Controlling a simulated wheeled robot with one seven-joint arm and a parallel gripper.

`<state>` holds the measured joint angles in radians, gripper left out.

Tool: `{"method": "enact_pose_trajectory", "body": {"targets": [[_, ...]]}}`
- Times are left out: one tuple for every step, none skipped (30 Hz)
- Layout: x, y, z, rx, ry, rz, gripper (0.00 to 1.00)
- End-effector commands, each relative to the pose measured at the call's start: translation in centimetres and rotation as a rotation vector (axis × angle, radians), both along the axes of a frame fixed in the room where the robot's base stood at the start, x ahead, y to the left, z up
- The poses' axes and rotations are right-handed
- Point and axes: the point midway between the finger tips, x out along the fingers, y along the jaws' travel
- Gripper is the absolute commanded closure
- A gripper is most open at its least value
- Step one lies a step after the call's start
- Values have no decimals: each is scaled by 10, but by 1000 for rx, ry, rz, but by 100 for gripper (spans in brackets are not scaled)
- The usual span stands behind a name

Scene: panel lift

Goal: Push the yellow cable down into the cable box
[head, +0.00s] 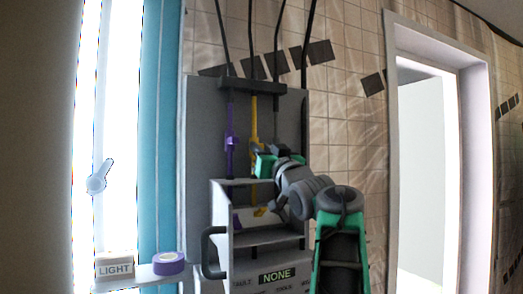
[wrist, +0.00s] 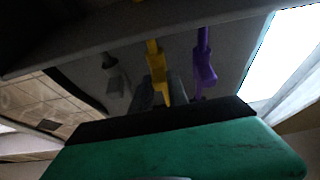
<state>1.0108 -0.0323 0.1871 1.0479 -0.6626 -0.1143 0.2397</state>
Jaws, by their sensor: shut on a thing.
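The yellow cable (head: 253,118) hangs down the grey panel between a purple cable (head: 230,120) and a grey cable (head: 276,112). My gripper (head: 257,166) is at the yellow cable, above the cable box (head: 219,205), and partly hides it. In the wrist view, dark fingers (wrist: 157,94) are closed around the yellow cable's thicker part (wrist: 157,66). The purple cable (wrist: 204,68) and grey cable (wrist: 113,78) hang free on either side. Yellow and purple parts also show lower, inside the open box; whether they join the cables above is hidden.
A dark handle (head: 208,252) stands out at the box's left. A label reading NONE (head: 277,276) is below. A shelf (head: 140,279) with a purple tape roll (head: 168,263) and a LIGHT sign (head: 115,269) is at lower left. A doorway (head: 425,170) opens at right.

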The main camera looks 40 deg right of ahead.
Motion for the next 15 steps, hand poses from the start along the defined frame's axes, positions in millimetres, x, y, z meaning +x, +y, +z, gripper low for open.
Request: {"method": "enact_pose_trajectory", "body": {"targets": [[3, -2, -7, 9, 12, 2, 78], [3, -2, -7, 9, 12, 2, 76], [3, -2, -7, 9, 11, 2, 73], [2, -2, -6, 9, 10, 2, 70], [2, -2, -6, 8, 9, 2, 68], [2, -2, -6, 8, 9, 2, 65], [2, -2, -5, 7, 8, 2, 62], [2, -2, -5, 6, 9, 2, 60], [2, -1, -5, 6, 8, 2, 58], [2, -1, -5, 6, 8, 2, 58], [2, -1, -4, 6, 8, 2, 58], [2, -1, -4, 6, 7, 2, 58], [2, -1, -4, 6, 7, 2, 58], [1, -1, -4, 5, 7, 1, 58], [1, -1, -4, 5, 6, 1, 58]]}}
